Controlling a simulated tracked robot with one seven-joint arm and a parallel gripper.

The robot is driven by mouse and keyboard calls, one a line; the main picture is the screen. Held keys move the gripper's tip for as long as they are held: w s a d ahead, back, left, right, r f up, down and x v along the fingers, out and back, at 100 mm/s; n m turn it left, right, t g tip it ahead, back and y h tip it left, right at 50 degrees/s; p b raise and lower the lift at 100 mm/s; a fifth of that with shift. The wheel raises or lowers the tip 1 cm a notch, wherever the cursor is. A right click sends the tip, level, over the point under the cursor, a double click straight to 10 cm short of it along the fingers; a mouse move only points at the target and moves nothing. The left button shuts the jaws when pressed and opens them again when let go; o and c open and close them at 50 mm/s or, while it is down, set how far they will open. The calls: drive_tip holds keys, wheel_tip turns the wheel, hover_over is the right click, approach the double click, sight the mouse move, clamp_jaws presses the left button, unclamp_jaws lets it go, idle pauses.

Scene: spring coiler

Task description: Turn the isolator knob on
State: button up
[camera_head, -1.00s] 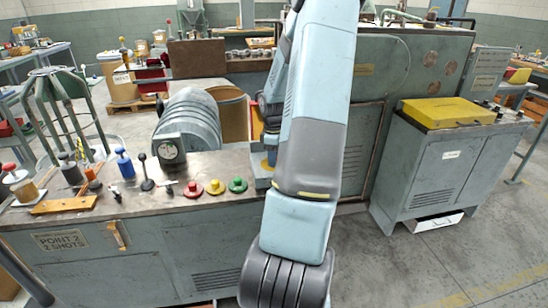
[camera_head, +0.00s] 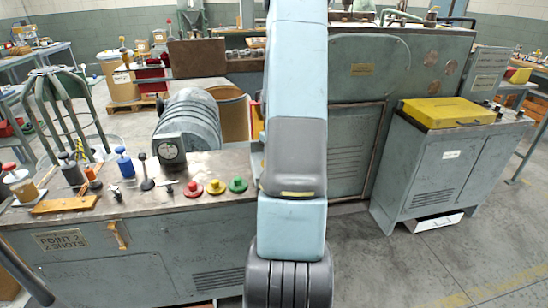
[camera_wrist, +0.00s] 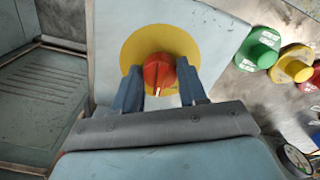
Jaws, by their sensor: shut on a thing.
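The isolator knob (camera_wrist: 158,67) is red with a white line at its lower edge in the wrist view. It sits on a round yellow plate (camera_wrist: 150,38) on a pale grey-blue box face. My gripper (camera_wrist: 160,76) has one blue-grey finger on each side of the knob and is shut on it. In the head view my arm covers the place where the knob and gripper are, so neither shows there.
Green (camera_head: 238,184), yellow (camera_head: 216,187) and red (camera_head: 193,189) buttons stand on the bench top close to my arm. A dial gauge (camera_head: 170,149) and a black lever (camera_head: 146,172) are farther left.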

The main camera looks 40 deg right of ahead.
drive_tip(key=m, duration=0.5)
drive_tip(key=shift+m, duration=2.5)
drive_tip(key=o, duration=1)
drive_tip(key=shift+o, duration=0.2)
drive_tip(key=shift+r, duration=0.1)
wheel_tip(320, 180, up, 14)
drive_tip(key=shift+f, duration=0.25)
